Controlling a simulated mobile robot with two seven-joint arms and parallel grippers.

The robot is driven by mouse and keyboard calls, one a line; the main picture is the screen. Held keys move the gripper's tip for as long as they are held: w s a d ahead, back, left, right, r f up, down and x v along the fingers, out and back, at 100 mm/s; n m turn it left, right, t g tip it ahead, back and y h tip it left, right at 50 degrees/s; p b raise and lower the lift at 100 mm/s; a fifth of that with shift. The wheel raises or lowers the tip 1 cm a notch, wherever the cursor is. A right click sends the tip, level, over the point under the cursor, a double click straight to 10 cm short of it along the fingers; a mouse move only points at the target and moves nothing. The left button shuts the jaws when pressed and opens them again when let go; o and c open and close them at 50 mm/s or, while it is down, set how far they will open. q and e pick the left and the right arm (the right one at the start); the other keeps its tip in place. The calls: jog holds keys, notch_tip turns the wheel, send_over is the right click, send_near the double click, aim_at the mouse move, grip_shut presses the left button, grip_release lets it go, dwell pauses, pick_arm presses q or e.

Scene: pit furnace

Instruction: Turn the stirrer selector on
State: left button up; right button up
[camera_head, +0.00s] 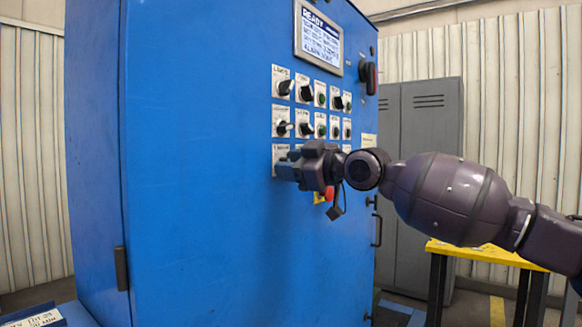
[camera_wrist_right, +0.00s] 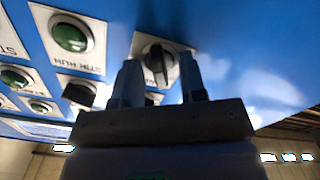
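The blue control cabinet (camera_head: 200,180) carries rows of selectors and lamps on white plates. My right gripper (camera_head: 284,167) is at the lowest row on the left and covers most of the plate there. In the right wrist view a black selector knob (camera_wrist_right: 155,60) on a white plate sits between the two fingers of my right gripper (camera_wrist_right: 161,78). The fingers are apart, one on each side of the knob; I cannot tell whether they touch it. Its label is mostly hidden. A green lamp (camera_wrist_right: 70,36) beside it is marked "STIR RUN". My left gripper is out of view.
Other selectors (camera_head: 284,128) sit just above my right gripper. A red button (camera_head: 329,193) is close below my wrist. A display (camera_head: 319,38) reading "READY" is higher up. A yellow-topped table (camera_head: 480,252) and grey lockers (camera_head: 430,130) stand to the right.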

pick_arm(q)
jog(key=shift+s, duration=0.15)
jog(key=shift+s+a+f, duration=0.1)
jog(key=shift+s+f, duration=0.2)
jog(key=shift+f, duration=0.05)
pick_arm(e)
grip_shut()
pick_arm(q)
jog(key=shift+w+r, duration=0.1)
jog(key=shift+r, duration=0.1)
pick_arm(e)
jog(key=shift+m, duration=0.3)
pick_arm(q)
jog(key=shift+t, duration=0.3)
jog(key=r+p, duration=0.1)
jog(key=p, duration=0.1)
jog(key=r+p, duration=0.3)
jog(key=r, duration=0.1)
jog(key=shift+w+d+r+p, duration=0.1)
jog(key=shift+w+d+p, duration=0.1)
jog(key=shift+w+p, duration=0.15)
pick_arm(e)
jog(key=m, duration=1.1)
jog(key=shift+w+d+r, duration=0.1)
jog(key=shift+w, duration=0.05)
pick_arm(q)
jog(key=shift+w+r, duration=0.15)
pick_arm(e)
jog(key=shift+m, duration=0.3)
